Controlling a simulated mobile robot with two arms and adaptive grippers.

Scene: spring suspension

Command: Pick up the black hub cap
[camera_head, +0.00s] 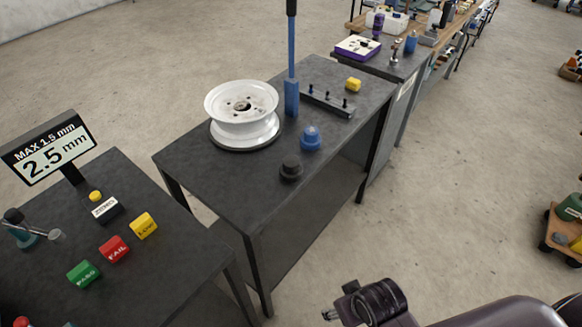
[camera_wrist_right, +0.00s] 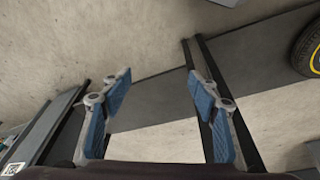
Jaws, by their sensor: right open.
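The black hub cap (camera_head: 291,168) sits on the dark table (camera_head: 215,180), near its front edge. A blue cap (camera_head: 311,138) stands just behind it. My right gripper (camera_head: 343,301) is low at the bottom of the head view, in front of the table and well apart from the cap. In the right wrist view my right gripper (camera_wrist_right: 160,115) shows two blue-padded fingers spread wide with nothing between them. The hub cap cannot be made out in the wrist view. My left gripper is not in view.
A white wheel rim (camera_head: 242,105) on a round base, a blue post (camera_head: 291,90) and a black rack with pegs (camera_head: 328,100) stand on the same table. A second table at left holds a 2.5 mm display (camera_head: 48,152) and coloured blocks (camera_head: 115,248).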

